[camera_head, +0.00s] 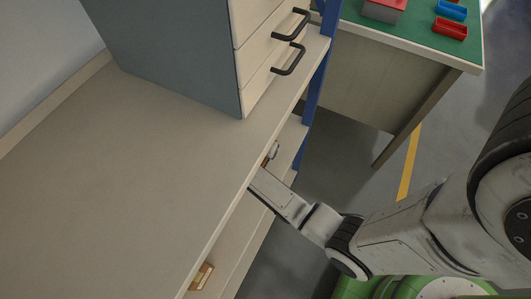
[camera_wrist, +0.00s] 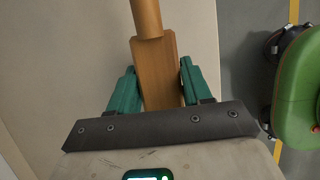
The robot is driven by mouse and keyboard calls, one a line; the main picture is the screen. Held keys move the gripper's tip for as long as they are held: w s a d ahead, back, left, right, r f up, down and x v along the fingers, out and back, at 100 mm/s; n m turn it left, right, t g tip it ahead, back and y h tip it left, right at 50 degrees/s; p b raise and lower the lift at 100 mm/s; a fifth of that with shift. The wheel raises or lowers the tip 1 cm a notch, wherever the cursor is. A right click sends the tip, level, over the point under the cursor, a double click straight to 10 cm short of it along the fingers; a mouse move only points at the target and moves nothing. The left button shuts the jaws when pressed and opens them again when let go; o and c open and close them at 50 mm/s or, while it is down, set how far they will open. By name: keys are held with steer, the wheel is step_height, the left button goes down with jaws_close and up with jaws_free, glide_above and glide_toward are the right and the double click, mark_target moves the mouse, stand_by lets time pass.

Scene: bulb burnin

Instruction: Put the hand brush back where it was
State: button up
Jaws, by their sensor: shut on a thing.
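The hand brush shows in the wrist view as a wooden handle (camera_wrist: 156,66), a flat tan part with a rounder, narrower part beyond it. My gripper (camera_wrist: 158,72) has its teal fingers on either side of the flat part and is shut on it. No bristles show. In the head view my gripper (camera_head: 262,186) reaches in at the front edge of the pale bench top (camera_head: 130,170), and its fingertips are hidden under that edge. A pale lower shelf (camera_head: 232,262) runs below the bench top. How the brush rests against the shelf cannot be seen.
A small tan wooden piece (camera_head: 202,277) shows on the lower level near the bottom; I cannot tell what it is. A drawer cabinet (camera_head: 190,45) with black handles stands on the bench. A blue post (camera_head: 318,85) and a green-topped table (camera_head: 420,32) with bins stand beyond.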

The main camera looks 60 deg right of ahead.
steer(key=shift+f, duration=1.1)
steer(key=shift+f, duration=0.15)
steer(key=o, duration=1.2)
steer(key=p+v, duration=0.1)
steer(key=v, duration=0.6)
steer(key=shift+a+r+p, duration=0.1)
steer(key=shift+r+p, duration=0.2)
steer(key=shift+r, duration=0.1)
